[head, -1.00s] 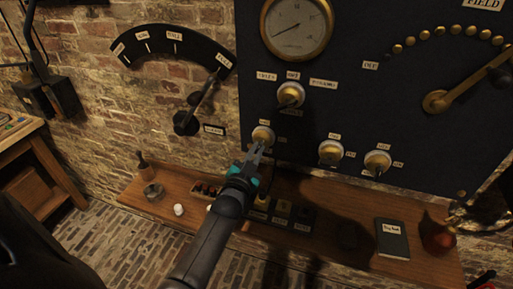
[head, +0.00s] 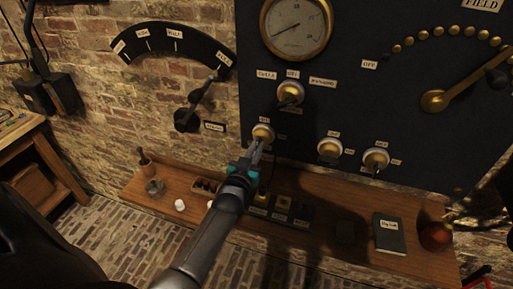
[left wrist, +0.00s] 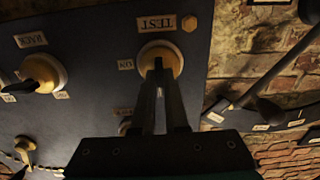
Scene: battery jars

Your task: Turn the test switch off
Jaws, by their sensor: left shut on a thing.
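The test switch (head: 263,133) is a round brass-and-cream knob low on the dark panel, at its left edge. In the left wrist view it shows upside down, as a pale ring (left wrist: 174,55) by a plate reading TEST. My left gripper (head: 260,146) reaches up to it from below, its fingers shut on the switch's small lever. In the left wrist view the fingertips (left wrist: 159,72) overlap the middle of the switch and hide most of the lever, so its exact position cannot be read. My right gripper is not in view.
Two similar switches (head: 330,149) (head: 375,160) sit to the right on the panel, and a rotary switch (head: 291,94) above. A wooden shelf (head: 330,195) below carries a dark book (head: 389,234) and small items. A lever (head: 201,100) with an arc scale is on the brick wall at left.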

